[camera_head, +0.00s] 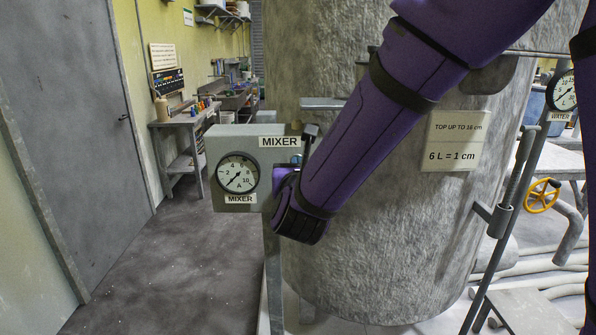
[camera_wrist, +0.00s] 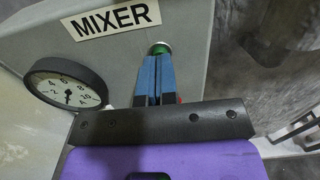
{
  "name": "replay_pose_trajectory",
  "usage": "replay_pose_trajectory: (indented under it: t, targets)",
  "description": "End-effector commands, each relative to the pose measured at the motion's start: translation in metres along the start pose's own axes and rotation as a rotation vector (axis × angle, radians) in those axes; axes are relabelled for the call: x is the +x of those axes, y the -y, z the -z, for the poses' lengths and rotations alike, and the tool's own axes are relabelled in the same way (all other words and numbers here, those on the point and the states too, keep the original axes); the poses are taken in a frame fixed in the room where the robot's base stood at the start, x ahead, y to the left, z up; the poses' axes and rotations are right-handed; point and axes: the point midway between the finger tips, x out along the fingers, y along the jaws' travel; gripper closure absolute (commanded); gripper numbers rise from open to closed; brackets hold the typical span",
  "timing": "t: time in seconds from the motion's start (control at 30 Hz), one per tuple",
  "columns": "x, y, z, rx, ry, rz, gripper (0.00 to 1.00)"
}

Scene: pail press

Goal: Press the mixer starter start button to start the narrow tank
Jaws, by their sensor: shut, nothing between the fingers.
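The mixer starter is a grey box (camera_head: 225,143) with MIXER labels and a round dial, standing in front of the grey tank (camera_head: 375,245) in the head view. The box face (camera_wrist: 215,18) fills much of the wrist view. A green button (camera_wrist: 160,48) sits on it, right of the MIXER label. My gripper (camera_wrist: 157,58) is shut and empty, its blue fingertips at the green button's lower edge. I cannot tell whether they touch or press it. A bit of red shows beside the fingers, mostly hidden. In the head view my arm hides the buttons.
The dial (camera_head: 238,173) has its needle at the low end; it also shows in the wrist view (camera_wrist: 68,92). A sign (camera_head: 455,141) reads 6 L = 1 cm on the tank. A yellow valve wheel (camera_head: 542,195) and pipes are at right. Floor at left is clear.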

Motion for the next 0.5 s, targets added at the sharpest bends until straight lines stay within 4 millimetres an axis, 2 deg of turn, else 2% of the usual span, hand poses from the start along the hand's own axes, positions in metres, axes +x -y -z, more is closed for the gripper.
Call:
replay_pose_trajectory:
  t: [0.5]
  targets:
    - [0.0039,0.0001,0.0000,0.000,0.000,0.001,1.00]
